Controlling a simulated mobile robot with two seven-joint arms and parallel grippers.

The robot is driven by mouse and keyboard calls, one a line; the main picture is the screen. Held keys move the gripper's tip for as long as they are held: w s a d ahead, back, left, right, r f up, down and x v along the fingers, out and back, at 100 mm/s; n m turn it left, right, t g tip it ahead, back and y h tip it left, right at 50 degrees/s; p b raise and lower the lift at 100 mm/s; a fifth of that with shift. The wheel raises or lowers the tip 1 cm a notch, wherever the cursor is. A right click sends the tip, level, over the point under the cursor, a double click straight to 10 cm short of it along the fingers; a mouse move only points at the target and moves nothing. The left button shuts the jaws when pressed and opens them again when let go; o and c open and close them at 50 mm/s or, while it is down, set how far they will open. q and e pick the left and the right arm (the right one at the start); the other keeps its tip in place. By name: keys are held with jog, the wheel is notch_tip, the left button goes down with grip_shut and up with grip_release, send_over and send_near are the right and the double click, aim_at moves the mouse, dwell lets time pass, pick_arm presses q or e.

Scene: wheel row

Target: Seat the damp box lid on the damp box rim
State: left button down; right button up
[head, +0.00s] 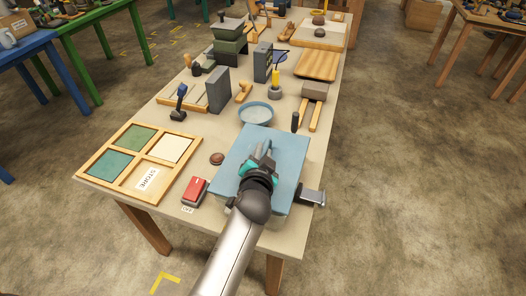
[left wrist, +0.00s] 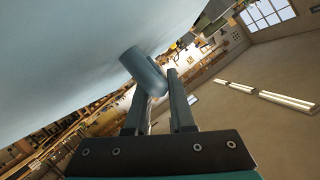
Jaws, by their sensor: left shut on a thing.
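The damp box lid (head: 285,150) is a flat light blue slab at the near end of the workbench. Its pale underside or face fills the upper left of the left wrist view (left wrist: 70,50), with a blue cylindrical handle (left wrist: 145,70) standing out from it. My left gripper (head: 264,157) is over the middle of the lid, with its fingers (left wrist: 160,97) closed on that handle. The damp box and its rim are hidden under the lid and my arm, so I cannot tell whether lid and rim touch. My right gripper is not in view.
A wooden tray with coloured squares (head: 109,158) lies to the left. A red switch box (head: 194,190) and a brown knob (head: 217,158) are beside the lid. A blue round dish (head: 256,113) stands just behind it. A metal piece (head: 313,197) juts out at the right edge.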

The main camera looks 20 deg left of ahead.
pick_arm(q)
jog(key=shift+f+b, duration=0.75)
jog(key=shift+f, duration=0.4)
dwell(1.4)
jog(key=shift+d, duration=0.1)
dwell(0.4)
jog(key=c, duration=0.9)
grip_release()
jog(key=shift+r, duration=0.1)
